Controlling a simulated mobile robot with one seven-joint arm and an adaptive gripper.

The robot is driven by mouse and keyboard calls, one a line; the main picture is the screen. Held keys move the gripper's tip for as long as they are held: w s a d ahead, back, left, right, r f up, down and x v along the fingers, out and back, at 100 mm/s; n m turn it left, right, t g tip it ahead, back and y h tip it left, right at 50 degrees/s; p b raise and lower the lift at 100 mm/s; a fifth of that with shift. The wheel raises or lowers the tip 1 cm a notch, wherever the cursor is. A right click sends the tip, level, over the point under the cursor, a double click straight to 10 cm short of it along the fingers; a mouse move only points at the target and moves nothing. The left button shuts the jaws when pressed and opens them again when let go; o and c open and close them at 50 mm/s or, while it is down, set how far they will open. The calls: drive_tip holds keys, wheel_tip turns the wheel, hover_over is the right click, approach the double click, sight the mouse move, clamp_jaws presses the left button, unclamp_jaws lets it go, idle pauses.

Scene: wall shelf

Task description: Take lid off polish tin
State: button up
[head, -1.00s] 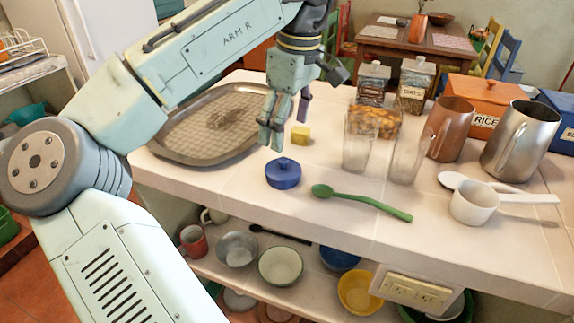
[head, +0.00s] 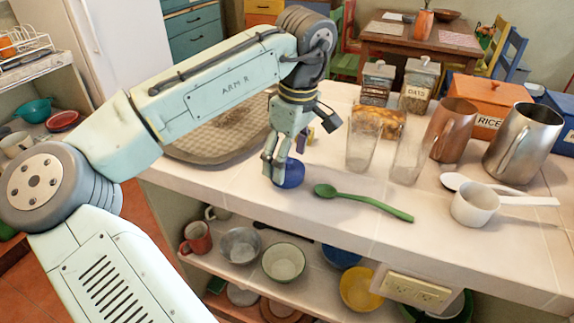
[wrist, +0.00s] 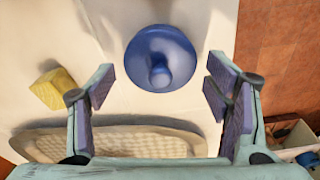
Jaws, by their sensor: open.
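The polish tin (head: 291,173) is a small round blue tin on the pale tiled counter, left of the green spoon. In the wrist view its blue lid (wrist: 160,55) shows from above, with a round knob in the middle. The lid sits on the tin, and the tin's body is largely hidden below it. My gripper (head: 273,172) is open and points down at the tin, partly covering it in the head view. In the wrist view my gripper's fingers (wrist: 161,95) stand wide on either side, with the tin ahead between them. Nothing is between the pads.
A yellow block (wrist: 53,89) lies near the tin. A large tray (head: 215,140) is behind my arm. A green spoon (head: 365,203) lies right of the tin, with clear glasses (head: 361,150) behind it. The counter's front edge is close to the tin.

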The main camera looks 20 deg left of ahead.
drive_tip(key=shift+f, duration=0.1)
clamp_jaws()
idle(0.7)
